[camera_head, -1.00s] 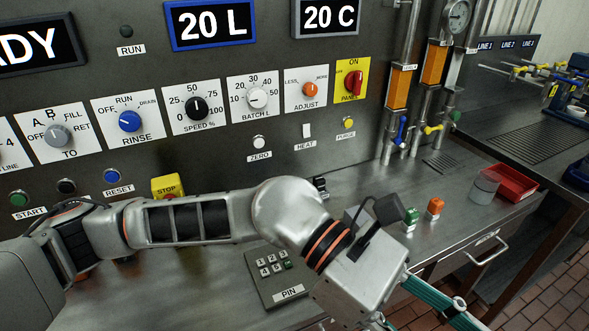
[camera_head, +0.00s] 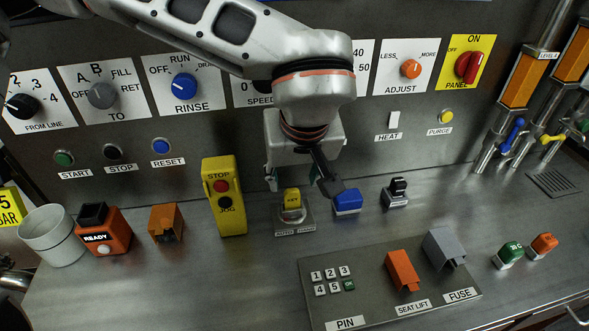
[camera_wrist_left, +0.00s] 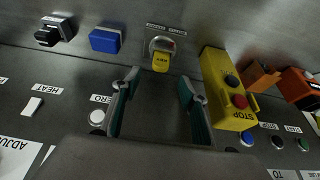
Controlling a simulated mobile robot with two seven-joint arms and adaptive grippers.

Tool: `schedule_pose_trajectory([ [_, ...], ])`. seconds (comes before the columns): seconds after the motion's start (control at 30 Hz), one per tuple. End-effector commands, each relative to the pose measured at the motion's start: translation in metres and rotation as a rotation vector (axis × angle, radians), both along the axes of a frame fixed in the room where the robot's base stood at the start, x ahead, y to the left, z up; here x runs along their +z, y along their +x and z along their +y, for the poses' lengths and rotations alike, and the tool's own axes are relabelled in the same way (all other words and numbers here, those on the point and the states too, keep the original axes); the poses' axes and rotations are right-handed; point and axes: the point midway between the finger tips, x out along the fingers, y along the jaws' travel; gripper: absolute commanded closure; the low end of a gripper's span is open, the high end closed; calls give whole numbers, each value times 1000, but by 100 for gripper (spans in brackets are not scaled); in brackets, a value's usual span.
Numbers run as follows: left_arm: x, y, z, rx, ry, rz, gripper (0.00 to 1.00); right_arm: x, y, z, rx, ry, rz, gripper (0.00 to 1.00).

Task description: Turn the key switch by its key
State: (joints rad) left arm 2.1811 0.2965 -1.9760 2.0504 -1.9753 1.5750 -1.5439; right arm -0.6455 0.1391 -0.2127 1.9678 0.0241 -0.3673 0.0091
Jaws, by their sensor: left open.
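The key switch (camera_head: 295,216) stands on the steel bench right of the yellow stop/jog box, on a small metal base. Its yellow key (camera_head: 292,199), marked KEY, stands up from it; the key also shows in the left wrist view (camera_wrist_left: 160,62). My left gripper (camera_head: 292,181) hangs from above, just behind and over the key. In the left wrist view the gripper (camera_wrist_left: 157,82) is open with teal fingers apart. The key lies beyond the fingertips, roughly centred between them, and nothing is held. My right gripper is not in view.
The yellow stop/jog box (camera_head: 224,195) stands close left of the key switch. A blue block (camera_head: 347,202) and a black switch (camera_head: 396,193) are to its right. The PIN panel (camera_head: 390,290) with orange and grey covers lies in front. The dial wall (camera_head: 200,130) rises behind.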

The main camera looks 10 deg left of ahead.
Motion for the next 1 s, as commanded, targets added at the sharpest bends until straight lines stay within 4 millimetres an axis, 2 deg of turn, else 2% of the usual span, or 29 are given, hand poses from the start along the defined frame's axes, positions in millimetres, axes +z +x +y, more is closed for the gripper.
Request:
schedule_pose_trajectory([
  [0.17,-16,5,4,2,3,2,57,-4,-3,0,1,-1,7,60],
  [0.4,-49,17,8,2,2,4,57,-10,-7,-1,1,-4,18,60],
  [0.6,-67,25,11,1,0,2,57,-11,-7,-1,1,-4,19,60],
  [0.97,-72,27,12,1,0,1,57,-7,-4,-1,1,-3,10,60],
  [1.0,-72,27,12,1,0,1,62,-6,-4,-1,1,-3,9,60],
])
